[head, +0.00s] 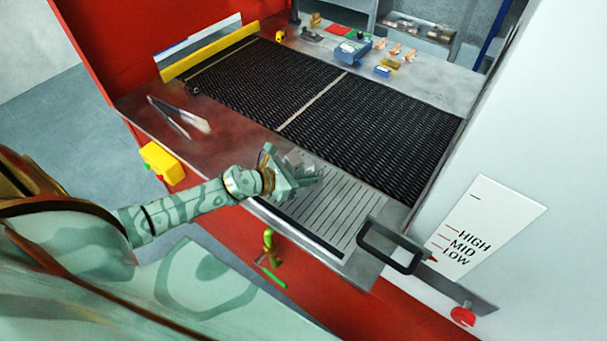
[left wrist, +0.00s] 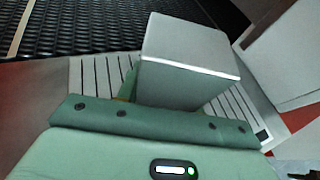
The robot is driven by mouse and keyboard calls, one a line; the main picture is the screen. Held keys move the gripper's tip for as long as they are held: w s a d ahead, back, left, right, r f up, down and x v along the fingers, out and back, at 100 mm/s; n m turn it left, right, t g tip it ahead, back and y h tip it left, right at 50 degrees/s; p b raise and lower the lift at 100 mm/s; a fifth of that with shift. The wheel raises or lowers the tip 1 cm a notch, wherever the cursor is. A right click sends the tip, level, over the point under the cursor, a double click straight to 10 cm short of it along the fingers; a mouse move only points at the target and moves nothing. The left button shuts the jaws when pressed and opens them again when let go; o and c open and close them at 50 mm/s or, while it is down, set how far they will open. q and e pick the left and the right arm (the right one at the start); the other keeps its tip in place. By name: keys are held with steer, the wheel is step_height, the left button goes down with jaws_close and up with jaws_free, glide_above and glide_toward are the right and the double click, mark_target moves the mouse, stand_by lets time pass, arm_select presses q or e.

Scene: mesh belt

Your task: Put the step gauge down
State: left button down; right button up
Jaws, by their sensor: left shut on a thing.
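The step gauge shows in the left wrist view as a plain grey block (left wrist: 188,58) with a pale top edge. My left gripper (left wrist: 135,88) is shut on it. In the head view the left gripper (head: 300,178) is at the near left end of the slotted metal plate (head: 345,215), with the grey step gauge (head: 299,160) small and partly hidden at its fingers. I cannot tell whether the gauge touches the surface below. My right gripper is not in view.
The black mesh belt (head: 400,135) lies behind the plate. A black handle (head: 390,247) stands at the plate's right end. Tongs (head: 178,117) and a yellow box (head: 162,161) are to the left. Small items, including a blue box (head: 352,50), sit beyond the belt.

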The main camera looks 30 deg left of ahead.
arm_select(q)
steer(key=shift+f, duration=0.1)
steer(key=c, duration=0.9)
jaws_free()
steer(key=shift+s+a+r, duration=0.1)
steer(key=shift+s+r, duration=0.1)
steer(key=shift+s, duration=0.05)
steer(key=shift+b+v, duration=0.55)
steer(key=shift+v, duration=5.2)
